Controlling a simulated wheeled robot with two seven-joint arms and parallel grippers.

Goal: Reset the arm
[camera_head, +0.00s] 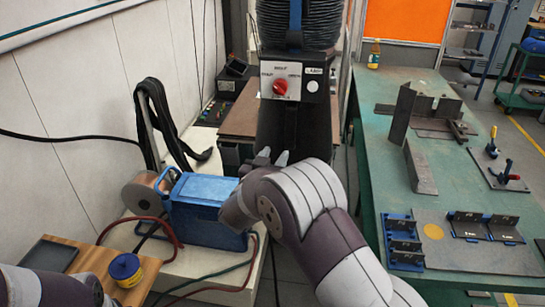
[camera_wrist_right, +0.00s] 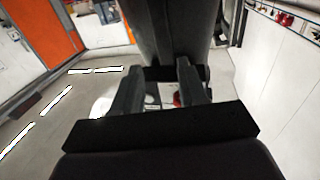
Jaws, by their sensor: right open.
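My right arm reaches up from the bottom right in the head view. Its gripper (camera_head: 271,158) is in front of the dark column of a machine with a red rotary knob (camera_head: 280,88), just below the knob panel. In the right wrist view the two fingers of my right gripper (camera_wrist_right: 160,95) are apart with nothing held between them. A dark upright body (camera_wrist_right: 158,35) is close beyond the fingertips; I cannot tell whether they touch it. Part of my left arm shows at the bottom left of the head view; its gripper is out of frame.
A blue machine (camera_head: 205,190) with a wire spool (camera_head: 141,193) stands left of my right forearm. Cables and a blue-lidded tub (camera_head: 125,270) are nearby. At right, a green table (camera_head: 385,140) holds metal parts and clamps. A narrow floor gap lies between.

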